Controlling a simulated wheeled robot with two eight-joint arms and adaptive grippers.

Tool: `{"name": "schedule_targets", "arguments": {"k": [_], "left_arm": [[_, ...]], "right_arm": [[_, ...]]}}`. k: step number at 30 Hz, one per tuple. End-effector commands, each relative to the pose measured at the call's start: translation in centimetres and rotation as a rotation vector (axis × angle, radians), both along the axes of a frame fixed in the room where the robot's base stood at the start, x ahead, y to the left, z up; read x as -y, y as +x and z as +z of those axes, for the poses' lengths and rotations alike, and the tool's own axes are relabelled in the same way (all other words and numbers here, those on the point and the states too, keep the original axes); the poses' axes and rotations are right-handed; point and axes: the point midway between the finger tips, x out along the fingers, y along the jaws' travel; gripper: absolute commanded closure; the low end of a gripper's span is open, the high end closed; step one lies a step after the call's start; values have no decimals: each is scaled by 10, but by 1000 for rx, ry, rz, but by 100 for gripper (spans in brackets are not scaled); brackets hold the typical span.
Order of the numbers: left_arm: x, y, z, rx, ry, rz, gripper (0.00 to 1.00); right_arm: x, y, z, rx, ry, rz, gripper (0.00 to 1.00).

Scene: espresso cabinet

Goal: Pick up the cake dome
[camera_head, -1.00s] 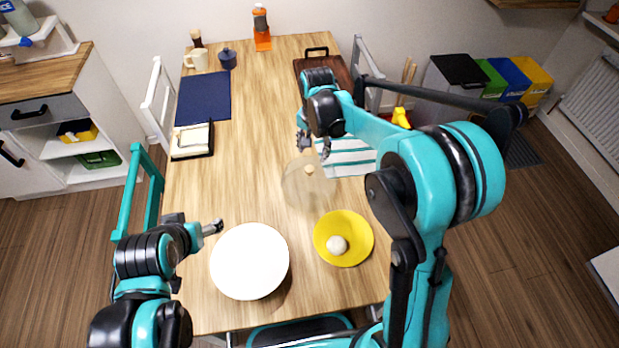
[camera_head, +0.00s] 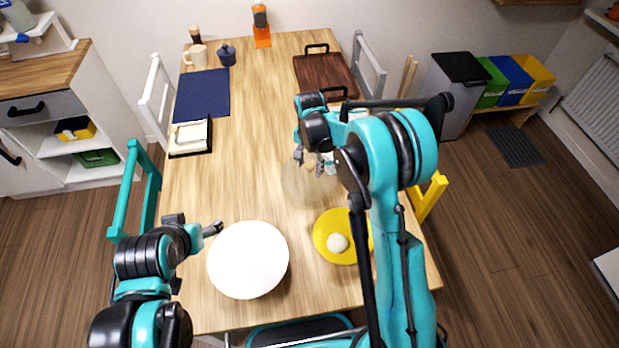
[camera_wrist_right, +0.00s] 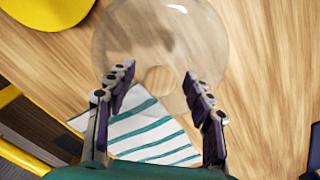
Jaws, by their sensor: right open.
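The cake dome (camera_head: 301,190) is clear and see-through and stands on the wooden table in the head view. Its round wooden knob is partly hidden by my right gripper (camera_head: 314,163) there. In the right wrist view the dome (camera_wrist_right: 160,28) fills the top middle, and its knob (camera_wrist_right: 158,80) shows between the two fingers of my right gripper (camera_wrist_right: 158,88). These fingers are open, one on each side of the knob, with gaps to it. I cannot tell the height between them. My left gripper (camera_head: 213,229) hovers beside the white round plate, its jaw state unclear.
The white round plate (camera_head: 247,260) and a yellow plate (camera_head: 330,222) with a pale ball (camera_head: 337,243) are near the front. A green-striped cloth (camera_wrist_right: 150,137) lies beside the dome, under my gripper. The table's middle left is clear.

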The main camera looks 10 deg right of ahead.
Motion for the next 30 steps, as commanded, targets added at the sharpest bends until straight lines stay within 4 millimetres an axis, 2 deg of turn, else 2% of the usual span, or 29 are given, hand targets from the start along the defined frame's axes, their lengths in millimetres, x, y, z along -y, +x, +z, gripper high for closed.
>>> {"name": "schedule_targets", "arguments": {"k": [6,7,12,13,24,30], "left_arm": [[0,0,-1,0,0,0,29],[0,0,0,0,0,0,29],[0,0,0,0,0,0,29],[0,0,-1,0,0,0,29],[0,0,0,0,0,0,29],[0,0,7,0,0,0,29]], "right_arm": [[0,0,-3,0,0,0,47],[0,0,-3,0,0,0,50],[0,0,-3,0,0,1,95],[0,0,-3,0,0,1,100],[0,0,-2,0,0,1,100],[0,0,15,0,0,1,100]]}}
